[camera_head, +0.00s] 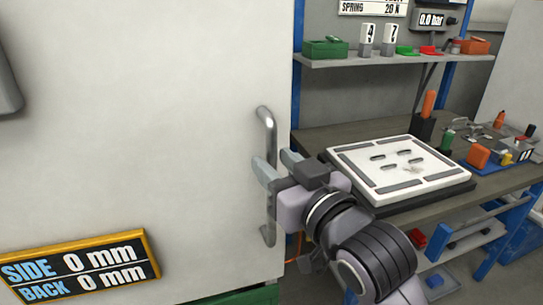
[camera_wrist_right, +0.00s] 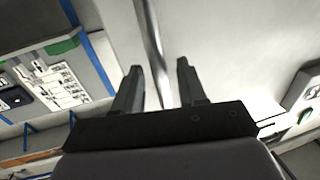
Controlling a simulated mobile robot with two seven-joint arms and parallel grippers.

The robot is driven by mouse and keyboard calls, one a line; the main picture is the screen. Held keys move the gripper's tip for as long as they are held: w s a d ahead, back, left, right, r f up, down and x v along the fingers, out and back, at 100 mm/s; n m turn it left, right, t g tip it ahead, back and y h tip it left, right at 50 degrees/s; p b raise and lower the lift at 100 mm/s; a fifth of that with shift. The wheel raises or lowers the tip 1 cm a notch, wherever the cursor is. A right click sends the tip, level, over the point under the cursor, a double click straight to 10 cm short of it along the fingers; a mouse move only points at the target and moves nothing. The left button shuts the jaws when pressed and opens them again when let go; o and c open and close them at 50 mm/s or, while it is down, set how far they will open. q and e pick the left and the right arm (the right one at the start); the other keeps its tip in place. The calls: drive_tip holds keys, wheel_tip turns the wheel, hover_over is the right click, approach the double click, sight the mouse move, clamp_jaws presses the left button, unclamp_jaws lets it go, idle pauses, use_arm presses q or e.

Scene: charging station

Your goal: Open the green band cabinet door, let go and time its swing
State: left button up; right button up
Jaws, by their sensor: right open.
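The pale cabinet door (camera_head: 150,120) fills the left half of the head view; I see no open gap along it. A strip of green (camera_head: 245,298) shows at its bottom. Its upright metal bar handle (camera_head: 266,122) is near the right edge. My right gripper (camera_head: 276,163) is at the handle's mid-height, fingers apart, one finger on each side of the bar in the picture. In the right wrist view the handle (camera_wrist_right: 152,45) runs up between the two open fingertips (camera_wrist_right: 159,68); I cannot tell if either touches it. My left gripper is not in view.
A display reading SIDE 0 mm, BACK 0 mm (camera_head: 85,268) is at lower left. To the right, a workbench (camera_head: 330,138) holds a white slotted plate (camera_head: 402,165) and small coloured parts, close beside my right arm. A shelf (camera_head: 390,58) with small items is above it.

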drive_tip(key=shift+x, duration=1.05)
clamp_jaws()
